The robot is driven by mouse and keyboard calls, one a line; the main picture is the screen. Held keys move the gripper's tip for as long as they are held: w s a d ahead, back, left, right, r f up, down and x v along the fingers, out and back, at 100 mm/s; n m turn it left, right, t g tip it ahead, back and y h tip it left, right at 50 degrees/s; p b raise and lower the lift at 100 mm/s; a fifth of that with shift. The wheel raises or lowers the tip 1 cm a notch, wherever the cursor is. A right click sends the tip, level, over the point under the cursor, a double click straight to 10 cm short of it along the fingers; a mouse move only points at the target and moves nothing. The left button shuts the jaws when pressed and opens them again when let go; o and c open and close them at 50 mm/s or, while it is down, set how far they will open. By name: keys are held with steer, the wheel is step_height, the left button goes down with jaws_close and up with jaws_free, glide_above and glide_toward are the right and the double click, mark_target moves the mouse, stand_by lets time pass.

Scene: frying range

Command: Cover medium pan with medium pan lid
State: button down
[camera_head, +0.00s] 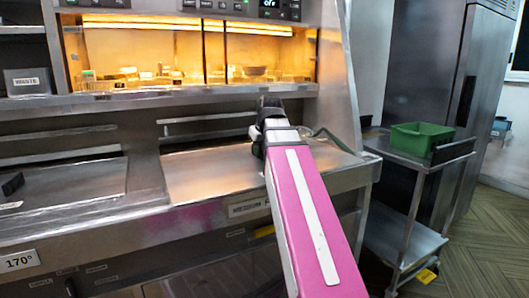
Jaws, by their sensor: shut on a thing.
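My pink arm reaches over the steel range from the lower right, and my gripper (270,108) is at its far end, above the right-hand counter section. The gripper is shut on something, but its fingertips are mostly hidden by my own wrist. A thin dark curved rim (333,139) shows just right of my wrist. It looks like part of the medium pan lid, and the rest is hidden behind my arm. I cannot make out the medium pan. A label reading "MEDIUM" (248,208) is on the counter front below.
A lit warming cabinet (150,55) stands behind the counter. A steel cart (415,158) with a green bin (420,139) is at the right, before a tall steel fridge (425,80). The right-hand counter plate (210,172) is bare left of my arm.

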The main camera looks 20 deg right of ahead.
steer(key=w+a+f, duration=0.2)
steer(key=w, duration=1)
steer(key=w+a+f, duration=0.2)
steer(key=w+f, duration=0.1)
steer(key=w, duration=0.9)
steer(key=shift+a, duration=0.4)
steer(key=shift+f, duration=0.6)
stand_by(0.4)
steer(key=shift+s+f, duration=0.1)
steer(key=c, duration=0.8)
jaws_free()
steer(key=shift+o, duration=0.2)
steer(key=shift+r, duration=0.2)
step_height(320, 180, up, 7)
steer(key=shift+f, duration=0.15)
